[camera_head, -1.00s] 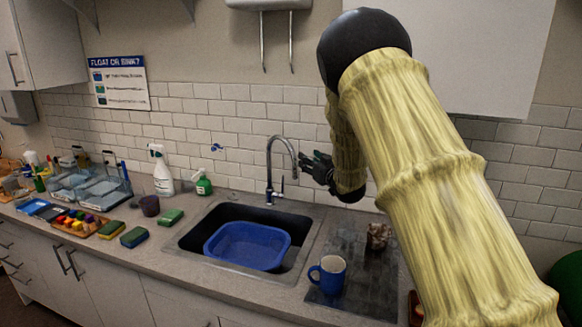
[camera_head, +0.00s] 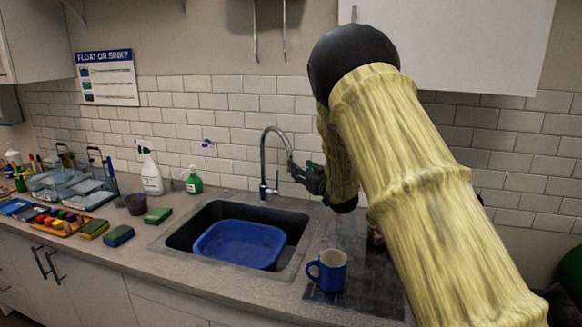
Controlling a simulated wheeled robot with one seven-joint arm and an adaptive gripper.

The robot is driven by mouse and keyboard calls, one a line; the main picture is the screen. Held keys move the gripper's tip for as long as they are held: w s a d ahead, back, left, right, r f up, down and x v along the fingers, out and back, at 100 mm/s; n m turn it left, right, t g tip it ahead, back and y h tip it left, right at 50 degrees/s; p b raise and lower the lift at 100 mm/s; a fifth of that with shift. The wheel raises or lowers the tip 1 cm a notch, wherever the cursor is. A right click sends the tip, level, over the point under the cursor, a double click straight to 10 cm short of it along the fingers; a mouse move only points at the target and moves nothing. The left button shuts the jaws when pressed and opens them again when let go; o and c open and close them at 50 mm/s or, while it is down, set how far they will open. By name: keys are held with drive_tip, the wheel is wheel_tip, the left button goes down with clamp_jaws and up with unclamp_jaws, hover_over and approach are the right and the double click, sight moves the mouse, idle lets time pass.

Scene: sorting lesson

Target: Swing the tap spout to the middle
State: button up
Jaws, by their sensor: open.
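The tap (camera_head: 264,165) is a tall curved chrome one behind the sink. Its spout (camera_head: 282,140) arches to the right, and its tip ends beside my gripper. My gripper (camera_head: 298,171) is dark, open, and at the spout's tip from the right side. I cannot tell whether a finger touches the spout. The dark sink (camera_head: 182,238) holds a blue basin (camera_head: 240,262), left of and below the spout tip. My arm hides the counter at the right.
A blue mug (camera_head: 327,271) stands on the dark drainboard (camera_head: 362,290) right of the sink. A green bottle (camera_head: 194,182) and a white spray bottle (camera_head: 151,175) stand behind it at the left. Sponges (camera_head: 118,236) and trays line the left counter. A white cupboard hangs above my arm.

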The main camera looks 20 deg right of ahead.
sight(291, 162)
drive_tip(key=w+p, duration=0.1)
drive_tip(key=w, duration=0.2)
drive_tip(key=w+a+p, duration=0.1)
drive_tip(key=w, duration=0.2)
drive_tip(key=w+p, duration=0.1)
drive_tip(key=w, duration=0.3)
drive_tip(key=shift+w+a, duration=0.1)
drive_tip(key=shift+a, duration=0.25)
drive_tip(key=shift+d, duration=0.1)
clamp_jaws()
